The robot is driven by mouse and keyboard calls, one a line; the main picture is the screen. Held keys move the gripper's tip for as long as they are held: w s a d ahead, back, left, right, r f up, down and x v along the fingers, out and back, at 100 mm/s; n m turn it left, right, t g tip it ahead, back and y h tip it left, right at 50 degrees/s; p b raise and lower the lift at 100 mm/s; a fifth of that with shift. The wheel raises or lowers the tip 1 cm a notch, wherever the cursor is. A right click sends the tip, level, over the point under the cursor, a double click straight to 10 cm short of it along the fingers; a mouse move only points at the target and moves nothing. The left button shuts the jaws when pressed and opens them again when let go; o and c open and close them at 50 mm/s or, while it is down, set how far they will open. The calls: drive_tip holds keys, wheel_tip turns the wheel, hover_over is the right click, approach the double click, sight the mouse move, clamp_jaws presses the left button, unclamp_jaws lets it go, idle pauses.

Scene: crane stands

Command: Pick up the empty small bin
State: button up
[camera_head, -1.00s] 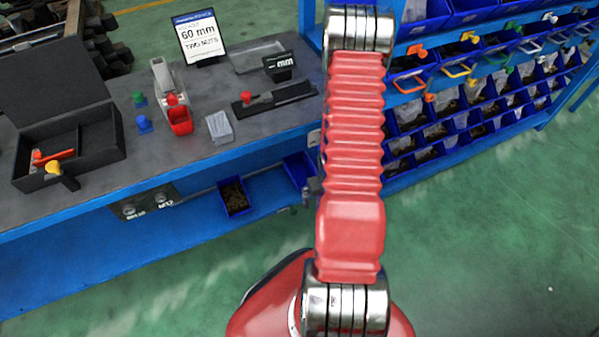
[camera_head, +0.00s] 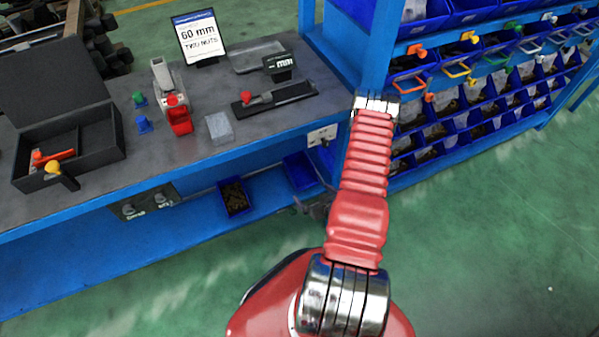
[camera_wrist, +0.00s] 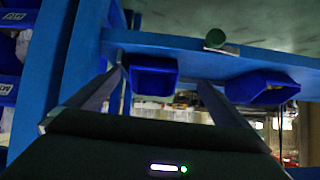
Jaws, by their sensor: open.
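Two small blue bins sit on the low blue shelf under the bench. In the head view the right bin (camera_head: 300,171) shows no contents, and the left bin (camera_head: 233,198) holds brown pieces.
The grey bench top (camera_head: 225,155) overhangs the shelf (camera_head: 120,255). A blue upright and a rack of several bins (camera_head: 440,130) stand to the right. A black case (camera_head: 70,145) and a sign (camera_head: 198,36) are on the bench. Green floor is clear at right.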

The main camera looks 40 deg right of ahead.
drive_tip(key=r, duration=0.1)
drive_tip(key=w+r+t, duration=0.1)
drive_tip(key=r, duration=0.1)
drive_tip(key=w+d+r+t, duration=0.1)
drive_tip(key=shift+w+d+r+h, duration=0.1)
drive_tip(key=shift+w+r+h, duration=0.15)
drive_tip(key=shift+h, duration=0.15)
drive_tip(key=shift+w, duration=0.1)
drive_tip(key=x, duration=0.8)
drive_tip(key=shift+w+d, duration=0.1)
drive_tip(key=shift+w, duration=0.15)
hover_over(299, 174)
drive_tip(key=shift+f, duration=0.9)
drive_tip(key=c, duration=1.2)
